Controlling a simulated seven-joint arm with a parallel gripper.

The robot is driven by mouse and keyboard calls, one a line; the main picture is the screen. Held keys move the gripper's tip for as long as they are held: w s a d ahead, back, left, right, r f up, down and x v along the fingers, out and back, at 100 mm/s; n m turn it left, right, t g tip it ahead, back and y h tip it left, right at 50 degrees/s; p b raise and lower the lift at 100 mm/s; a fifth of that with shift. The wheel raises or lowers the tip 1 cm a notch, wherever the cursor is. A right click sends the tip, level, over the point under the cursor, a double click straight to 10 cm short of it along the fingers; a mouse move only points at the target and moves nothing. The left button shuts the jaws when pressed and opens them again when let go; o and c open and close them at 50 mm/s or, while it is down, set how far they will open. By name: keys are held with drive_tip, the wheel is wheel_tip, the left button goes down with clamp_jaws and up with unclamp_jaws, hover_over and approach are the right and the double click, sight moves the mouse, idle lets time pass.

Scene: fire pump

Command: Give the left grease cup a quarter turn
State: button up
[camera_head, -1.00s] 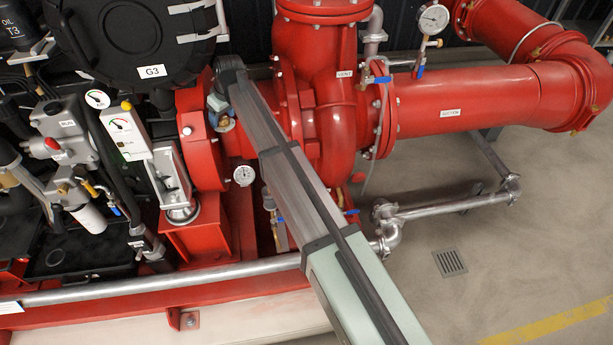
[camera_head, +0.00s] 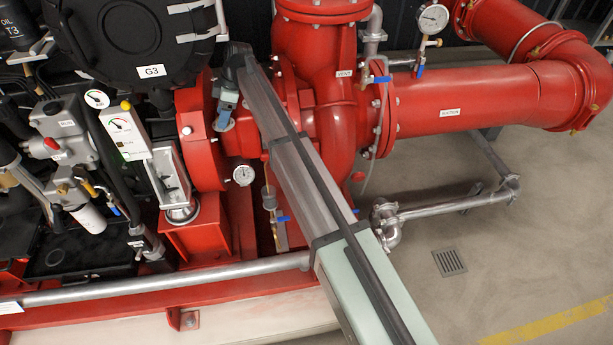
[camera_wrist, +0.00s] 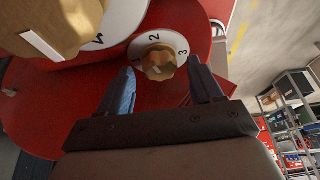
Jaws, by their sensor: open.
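A small brass grease cup (camera_wrist: 160,58) sits in the middle of a white dial (camera_wrist: 150,40) marked with numbers, on a red housing, in the wrist view. My gripper (camera_wrist: 160,70) is open, with one blue-grey finger to each side of this cup's lower part. I see no clear contact. A second, larger-looking brass cup (camera_wrist: 62,22) with its own white dial is at the upper left of the wrist view. I cannot tell for sure which is the left cup. In the head view my gripper (camera_head: 224,118) is at the red pump housing, and the cups are hidden or too small.
A dial gauge (camera_head: 244,174) and a small valve with a blue handle (camera_head: 277,219) are just below my gripper. The red suction pipe (camera_head: 460,100) runs right. A black G3 cover (camera_head: 148,40) is upper left. The floor (camera_head: 430,300) at lower right is clear.

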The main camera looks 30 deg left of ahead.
drive_tip(key=v, duration=1.4)
drive_tip(key=s+d+f+m+g+h, duration=0.1)
drive_tip(key=s+d+f+m+h, duration=0.1)
drive_tip(key=d+f, duration=2.3)
drive_tip(key=shift+s+d+m, duration=0.2)
drive_tip(key=shift+d+m, duration=0.4)
drive_tip(key=shift+d, duration=0.05)
drive_tip(key=shift+a, duration=0.1)
drive_tip(key=a+r+m+t+y, duration=0.2)
drive_tip(key=a+r+t+y, duration=0.1)
drive_tip(key=a+r, duration=2.15)
drive_tip(key=x, duration=1.3)
drive_tip(key=shift+s+a+f, duration=0.25)
drive_tip(key=shift+a, duration=0.15)
